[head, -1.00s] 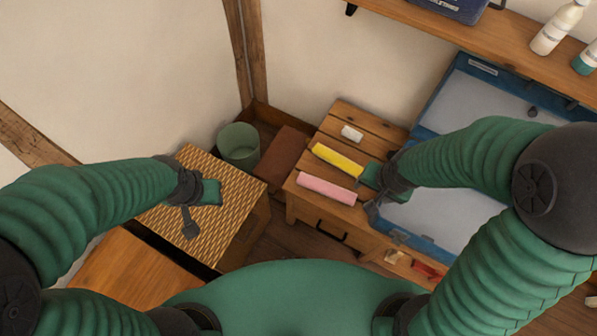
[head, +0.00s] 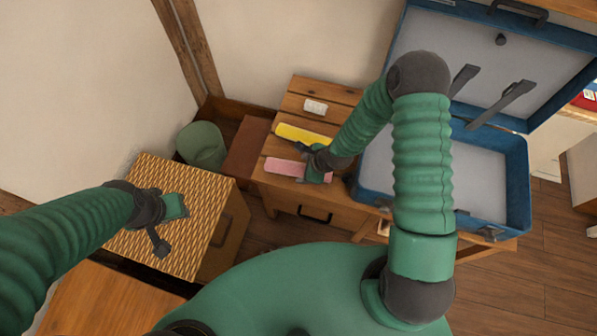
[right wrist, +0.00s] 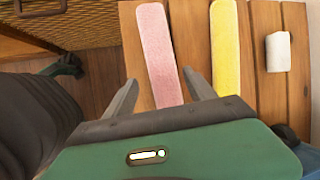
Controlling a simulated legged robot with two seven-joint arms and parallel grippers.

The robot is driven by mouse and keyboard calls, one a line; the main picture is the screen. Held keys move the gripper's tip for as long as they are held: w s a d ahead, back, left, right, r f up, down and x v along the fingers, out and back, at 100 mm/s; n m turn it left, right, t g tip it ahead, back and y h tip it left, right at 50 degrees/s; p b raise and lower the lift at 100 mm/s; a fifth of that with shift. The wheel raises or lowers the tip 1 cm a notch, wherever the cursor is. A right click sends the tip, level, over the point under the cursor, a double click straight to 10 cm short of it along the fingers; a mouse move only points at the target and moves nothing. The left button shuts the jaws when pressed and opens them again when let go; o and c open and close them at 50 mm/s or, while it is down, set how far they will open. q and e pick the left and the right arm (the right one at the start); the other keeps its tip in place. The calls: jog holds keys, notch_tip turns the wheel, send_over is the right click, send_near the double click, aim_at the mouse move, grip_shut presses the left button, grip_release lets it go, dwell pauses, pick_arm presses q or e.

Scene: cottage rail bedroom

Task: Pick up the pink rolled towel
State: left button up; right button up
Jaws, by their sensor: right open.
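The pink rolled towel (head: 286,167) lies on the wooden slatted stand, partly covered by my right gripper in the head view. It also shows in the right wrist view (right wrist: 158,50), running away from between the fingers. My right gripper (head: 304,162) is open at the towel's right end; in the right wrist view its fingers (right wrist: 165,92) stand apart, one on each side of the towel's near end. Whether they touch it I cannot tell. My left gripper (head: 170,228) is over the woven-top cabinet, away from the towel; its jaw state is unclear.
A yellow roll (head: 303,134) lies beside the pink towel, close to my right gripper's finger. A small white roll (head: 315,107) lies behind it. An open blue suitcase (head: 518,172) stands to the right. A green bin (head: 201,146) and the woven cabinet (head: 150,170) are to the left.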

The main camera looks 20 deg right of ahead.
aim_at(299, 169)
jog(key=f, duration=0.1)
jog(key=w+f+b, duration=0.1)
jog(key=shift+d+f, duration=0.15)
jog(key=shift+f, duration=0.25)
jog(key=shift+w+a+f, duration=0.3)
jog(key=shift+a+f, duration=0.25)
jog(key=shift+w+a+f, duration=0.3)
jog(key=shift+a+f, duration=0.2)
jog(key=shift+a+r, duration=0.1)
jog(key=shift+d, duration=0.3)
jog(key=shift+c, duration=1.3)
jog(key=shift+d, duration=0.3)
jog(key=c, duration=0.5)
jog(key=shift+a, duration=0.15)
jog(key=c, duration=0.5)
pick_arm(q)
jog(key=shift+a+f, duration=0.2)
jog(key=shift+f, duration=0.65)
pick_arm(e)
jog(key=shift+o, duration=0.2)
jog(key=shift+a, duration=0.2)
